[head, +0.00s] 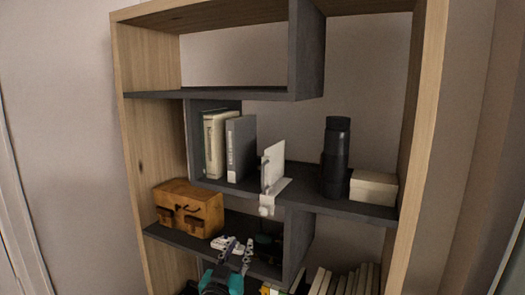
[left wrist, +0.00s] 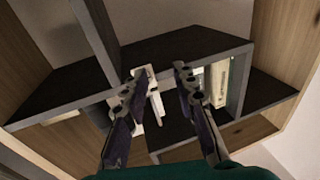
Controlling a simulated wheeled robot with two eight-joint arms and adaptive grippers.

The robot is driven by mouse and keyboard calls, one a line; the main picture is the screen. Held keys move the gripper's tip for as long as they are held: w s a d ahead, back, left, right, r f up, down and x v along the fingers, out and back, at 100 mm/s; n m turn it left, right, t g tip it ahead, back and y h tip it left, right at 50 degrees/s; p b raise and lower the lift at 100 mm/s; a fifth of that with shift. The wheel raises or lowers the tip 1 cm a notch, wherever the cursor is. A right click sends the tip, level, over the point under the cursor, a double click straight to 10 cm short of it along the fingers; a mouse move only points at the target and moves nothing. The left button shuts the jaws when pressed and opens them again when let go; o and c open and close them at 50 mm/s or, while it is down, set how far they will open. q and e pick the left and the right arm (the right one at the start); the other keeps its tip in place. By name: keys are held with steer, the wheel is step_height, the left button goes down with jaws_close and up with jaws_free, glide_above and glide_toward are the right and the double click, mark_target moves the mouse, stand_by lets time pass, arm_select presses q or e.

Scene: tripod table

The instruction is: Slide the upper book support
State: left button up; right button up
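The upper book support (head: 273,165) is a white upright plate with a foot and a rounded knob at the front edge of the middle shelf (head: 305,197). It stands to the right of the books, with a gap between. My left gripper (head: 237,245) is low in the head view, in front of the lower shelf, below and left of the support. Its fingers are apart with nothing held. In the left wrist view the open fingers (left wrist: 161,72) show with the white support (left wrist: 152,98) beyond, between them. My right gripper is in neither view.
Upright books (head: 228,147) stand left of the support. A black cylinder (head: 335,158) and a pale box (head: 373,187) stand to its right. A wooden box (head: 188,208) sits on the lower shelf (head: 240,258). More books (head: 345,280) stand at the bottom right.

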mark_target(262, 180)
arm_select(q)
steer(key=w+d+r+t+h+p, duration=0.1)
steer(key=d+r+t+p, duration=0.1)
steer(key=r, duration=0.4)
steer(key=w+d+r+t+h+p, duration=0.1)
steer(key=w+d+r+p, duration=0.1)
steer(key=r, duration=0.4)
steer(key=shift+m+t, duration=0.3)
steer(key=p+x, duration=0.1)
steer(key=x, duration=0.5)
steer(key=shift+w+d+r, duration=0.1)
steer(key=shift+w+r, duration=0.05)
steer(key=shift+r, duration=0.15)
steer(key=shift+w+r+p, duration=0.2)
steer(key=shift+w+p, duration=0.1)
steer(key=shift+w, duration=0.05)
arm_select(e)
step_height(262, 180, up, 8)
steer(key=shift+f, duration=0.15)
arm_select(q)
steer(key=shift+d, duration=0.1)
jaws_close()
